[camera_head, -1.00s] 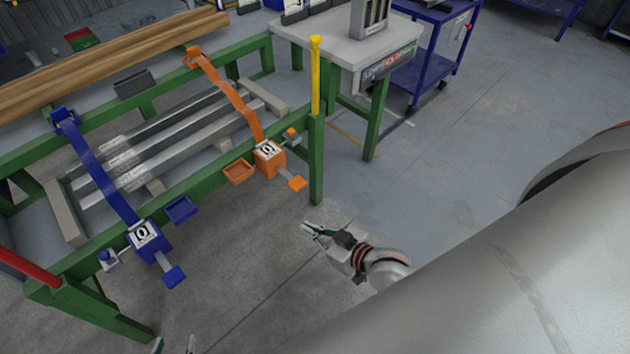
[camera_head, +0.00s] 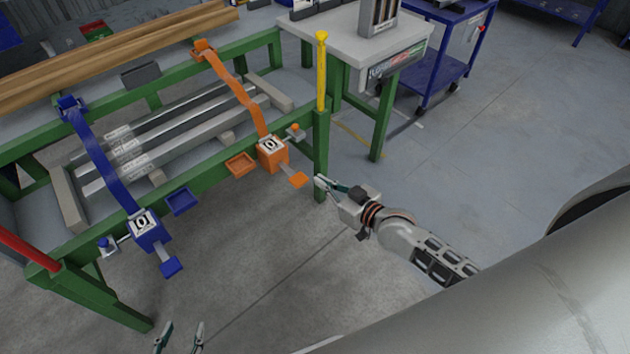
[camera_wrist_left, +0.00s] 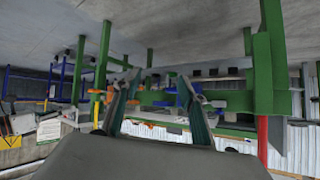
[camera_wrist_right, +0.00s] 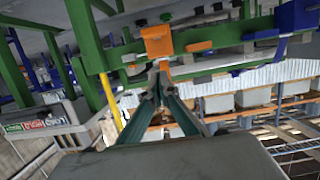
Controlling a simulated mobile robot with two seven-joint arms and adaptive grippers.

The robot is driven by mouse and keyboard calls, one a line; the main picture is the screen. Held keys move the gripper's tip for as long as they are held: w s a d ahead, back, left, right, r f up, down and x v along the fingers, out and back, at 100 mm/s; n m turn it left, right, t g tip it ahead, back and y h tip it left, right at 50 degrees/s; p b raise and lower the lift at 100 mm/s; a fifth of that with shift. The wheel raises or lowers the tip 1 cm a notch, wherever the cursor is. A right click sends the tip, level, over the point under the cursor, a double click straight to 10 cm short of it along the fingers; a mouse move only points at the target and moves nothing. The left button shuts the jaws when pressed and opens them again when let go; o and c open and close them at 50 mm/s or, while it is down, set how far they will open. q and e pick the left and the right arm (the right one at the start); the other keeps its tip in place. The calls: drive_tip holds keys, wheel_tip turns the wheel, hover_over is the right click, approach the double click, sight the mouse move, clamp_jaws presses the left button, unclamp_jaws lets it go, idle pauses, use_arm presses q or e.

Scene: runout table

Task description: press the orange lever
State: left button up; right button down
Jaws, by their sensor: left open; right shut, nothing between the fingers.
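The orange lever unit has an orange box (camera_head: 272,153) with a dial mark on the green rail and an orange paddle (camera_head: 298,180) sticking out toward me. A long orange arm (camera_head: 233,85) runs up from the box to the back rail. My right gripper (camera_head: 320,183) is shut and empty, just right of the paddle by the green post, with a small gap seen in the head view. In the right wrist view an orange block (camera_wrist_right: 157,41) shows just beyond the fingertips (camera_wrist_right: 156,76). My left gripper (camera_head: 180,333) is open and empty at the bottom edge, far from the orange paddle.
A blue unit with a similar paddle (camera_head: 171,266) stands to the left on the same rail. A green post with a yellow top (camera_head: 321,70) is beside my right gripper. An orange tray (camera_head: 241,164) and a blue tray (camera_head: 181,202) hang on the rail.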

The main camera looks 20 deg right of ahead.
drive_tip(key=b, duration=0.2)
hover_over(303, 179)
drive_tip(key=s, duration=0.2)
wheel_tip(303, 179, down, 2)
drive_tip(key=f, duration=0.2)
drive_tip(key=b, duration=0.1)
drive_tip(key=shift+w+a+f, duration=0.2)
drive_tip(key=shift+w+f, duration=0.05)
drive_tip(key=shift+f, duration=0.9)
drive_tip(key=shift+b, duration=0.3)
